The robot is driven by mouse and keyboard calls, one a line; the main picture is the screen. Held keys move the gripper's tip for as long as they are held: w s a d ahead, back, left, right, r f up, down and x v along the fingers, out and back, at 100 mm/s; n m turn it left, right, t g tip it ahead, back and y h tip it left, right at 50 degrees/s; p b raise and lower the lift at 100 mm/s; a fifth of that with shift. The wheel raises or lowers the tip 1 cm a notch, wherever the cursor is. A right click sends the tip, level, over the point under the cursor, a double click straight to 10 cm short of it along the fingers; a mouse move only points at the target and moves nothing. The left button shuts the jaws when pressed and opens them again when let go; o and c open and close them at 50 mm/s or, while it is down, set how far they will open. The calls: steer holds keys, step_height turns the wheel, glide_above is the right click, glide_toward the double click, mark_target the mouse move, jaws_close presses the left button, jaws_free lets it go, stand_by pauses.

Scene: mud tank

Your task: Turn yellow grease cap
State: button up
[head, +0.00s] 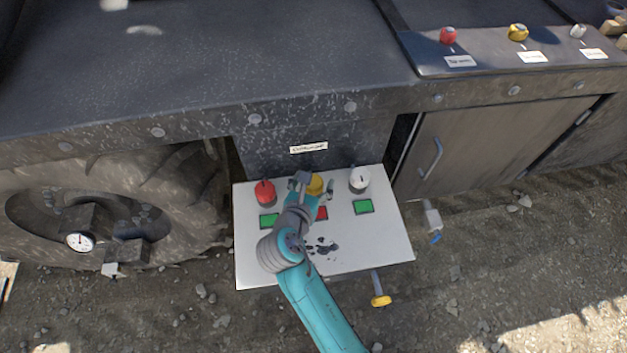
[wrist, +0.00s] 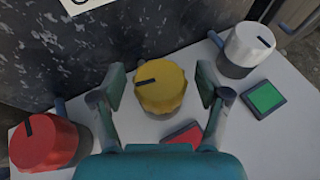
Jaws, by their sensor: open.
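The yellow grease cap (wrist: 162,88) stands on a white panel between a red cap and a white cap. A dark pointer mark on its top points to the left in the wrist view. In the head view the yellow cap (head: 315,184) is partly hidden by my gripper. My gripper (wrist: 163,88) is open, with one finger on each side of the yellow cap. A gap shows between each finger and the cap. In the head view my gripper (head: 316,187) reaches over the middle of the panel.
The red cap (wrist: 45,142) is left and the white cap (wrist: 245,48) right on the white panel (head: 260,273). Green indicators (head: 363,207) and a red one (wrist: 183,134) lie in front. A dark wall (head: 270,155) rises behind. More knobs (head: 517,33) sit on the upper shelf.

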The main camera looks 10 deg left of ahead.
steer(key=shift+w, duration=0.1)
steer(key=c, duration=1.2)
steer(key=shift+m+h, duration=0.3)
steer(key=m+g+h, duration=0.1)
steer(key=m+h, duration=0.1)
steer(key=shift+a+h, duration=0.1)
steer(key=shift+h, duration=0.3)
steer(key=shift+m+g+h, duration=0.9)
steer(key=shift+m+h, duration=0.5)
steer(key=shift+m, duration=0.2)
